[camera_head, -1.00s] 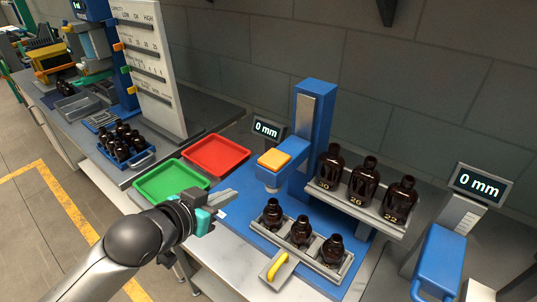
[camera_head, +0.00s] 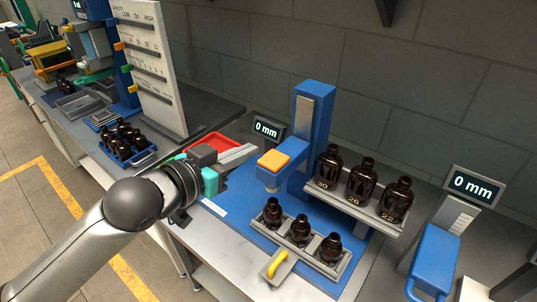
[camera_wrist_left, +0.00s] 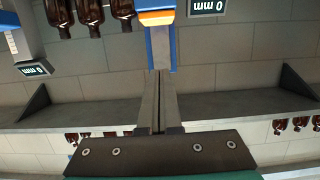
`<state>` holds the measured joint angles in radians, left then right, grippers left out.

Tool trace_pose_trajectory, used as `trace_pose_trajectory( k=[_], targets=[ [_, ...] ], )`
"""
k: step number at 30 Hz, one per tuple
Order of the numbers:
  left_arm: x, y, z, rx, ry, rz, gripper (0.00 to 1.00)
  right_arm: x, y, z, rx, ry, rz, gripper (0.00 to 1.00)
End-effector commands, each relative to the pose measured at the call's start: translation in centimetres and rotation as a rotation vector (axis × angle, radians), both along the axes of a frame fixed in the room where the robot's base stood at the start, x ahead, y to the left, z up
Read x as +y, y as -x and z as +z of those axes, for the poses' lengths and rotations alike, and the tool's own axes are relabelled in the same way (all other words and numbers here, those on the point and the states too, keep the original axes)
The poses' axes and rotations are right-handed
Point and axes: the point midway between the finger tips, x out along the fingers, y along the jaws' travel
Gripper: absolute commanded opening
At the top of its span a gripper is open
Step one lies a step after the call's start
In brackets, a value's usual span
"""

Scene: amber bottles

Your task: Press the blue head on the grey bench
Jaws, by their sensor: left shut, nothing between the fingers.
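The blue head (camera_head: 269,176), with an orange pad (camera_head: 274,160) on top, juts from a blue column (camera_head: 313,125) on the grey bench (camera_head: 205,237). My left gripper (camera_head: 252,149) is shut and empty, its fingertips just left of the head and near pad height. I cannot tell whether they touch it. In the left wrist view, upside down, the shut fingers (camera_wrist_left: 158,75) point at the orange pad (camera_wrist_left: 157,18). My right gripper is not in view.
Amber bottles (camera_head: 300,230) stand in a holder with a yellow handle in front of the head. More bottles (camera_head: 362,182) stand on a raised rack to the right. A display (camera_head: 267,129) reads 0 mm. A red tray (camera_head: 210,142) lies behind my gripper.

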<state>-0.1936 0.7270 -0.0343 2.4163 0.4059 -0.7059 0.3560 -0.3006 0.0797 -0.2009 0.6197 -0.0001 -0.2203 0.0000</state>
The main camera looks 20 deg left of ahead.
Motion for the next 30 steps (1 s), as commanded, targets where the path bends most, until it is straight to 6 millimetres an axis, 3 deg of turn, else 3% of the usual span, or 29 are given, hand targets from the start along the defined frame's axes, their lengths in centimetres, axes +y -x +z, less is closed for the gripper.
trace_pose_trajectory(
  k=[16, 21, 30],
  targets=[
    [-2.7, -7.3, -1.8, -0.001, 0.000, 0.000, 0.00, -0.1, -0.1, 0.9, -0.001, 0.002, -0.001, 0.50],
    [-2.5, -7.0, -4.8, 0.005, -0.001, 0.001, 0.00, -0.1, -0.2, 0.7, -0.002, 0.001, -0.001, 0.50],
    [-2.6, -6.9, -5.9, 0.000, -0.002, 0.000, 0.00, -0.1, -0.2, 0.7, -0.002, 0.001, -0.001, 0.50]
  ],
)
